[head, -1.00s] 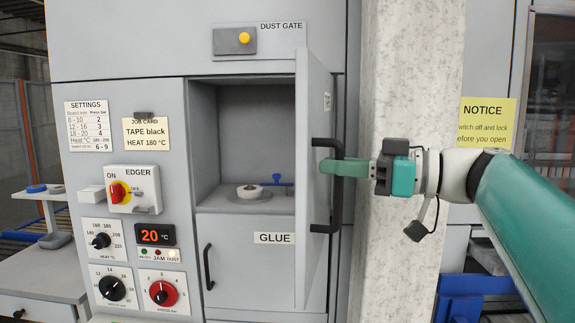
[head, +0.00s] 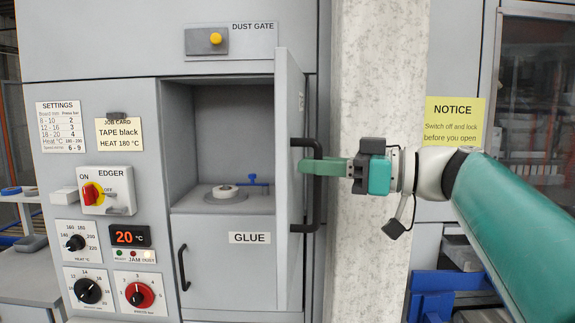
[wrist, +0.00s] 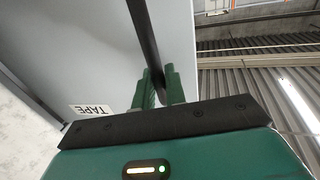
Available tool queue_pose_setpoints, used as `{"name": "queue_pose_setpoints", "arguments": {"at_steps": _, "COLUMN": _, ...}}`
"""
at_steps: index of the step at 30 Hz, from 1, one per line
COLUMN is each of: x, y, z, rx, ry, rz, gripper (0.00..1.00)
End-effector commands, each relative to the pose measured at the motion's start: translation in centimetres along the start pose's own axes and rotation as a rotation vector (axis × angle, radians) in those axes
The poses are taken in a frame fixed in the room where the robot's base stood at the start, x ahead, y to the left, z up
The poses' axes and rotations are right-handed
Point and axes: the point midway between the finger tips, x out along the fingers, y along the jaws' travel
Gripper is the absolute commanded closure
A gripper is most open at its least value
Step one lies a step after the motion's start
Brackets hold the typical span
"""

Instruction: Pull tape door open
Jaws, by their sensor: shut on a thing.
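The tape door (head: 289,200) is a grey panel, swung open and seen nearly edge-on in the head view. Its black handle (head: 318,213) is on the door's right-hand face. My gripper (head: 312,167) is shut on the handle, coming from the right. In the wrist view the green fingers (wrist: 157,88) close around the black handle bar (wrist: 142,36), and the door face with its TAPE label (wrist: 90,110) lies behind. Inside the open compartment (head: 232,135) a white tape roll (head: 225,191) sits on a round base beside a blue part (head: 252,181).
A pale concrete column (head: 372,80) stands right behind my gripper and wrist. The GLUE door (head: 222,262) below is shut, with its own black handle (head: 183,268). Edger switches and dials (head: 103,202) are on the left. A yellow notice (head: 453,121) hangs at right.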

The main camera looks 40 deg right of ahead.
Motion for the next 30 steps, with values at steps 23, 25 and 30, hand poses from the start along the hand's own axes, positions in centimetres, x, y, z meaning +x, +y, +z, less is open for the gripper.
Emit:
{"name": "queue_pose_setpoints", "arguments": {"at_steps": 23, "x": -0.3, "y": 0.2, "z": 0.0, "rx": 0.001, "ry": 0.0, "rz": 0.002, "gripper": 0.83}}
{"name": "queue_pose_setpoints", "arguments": {"at_steps": 25, "x": -0.4, "y": 0.2, "z": 0.0, "rx": 0.001, "ry": 0.0, "rz": 0.002, "gripper": 0.83}}
{"name": "queue_pose_setpoints", "arguments": {"at_steps": 30, "x": -2.2, "y": 0.2, "z": 0.0, "rx": 0.0, "ry": 0.001, "rz": 0.003, "gripper": 0.83}}
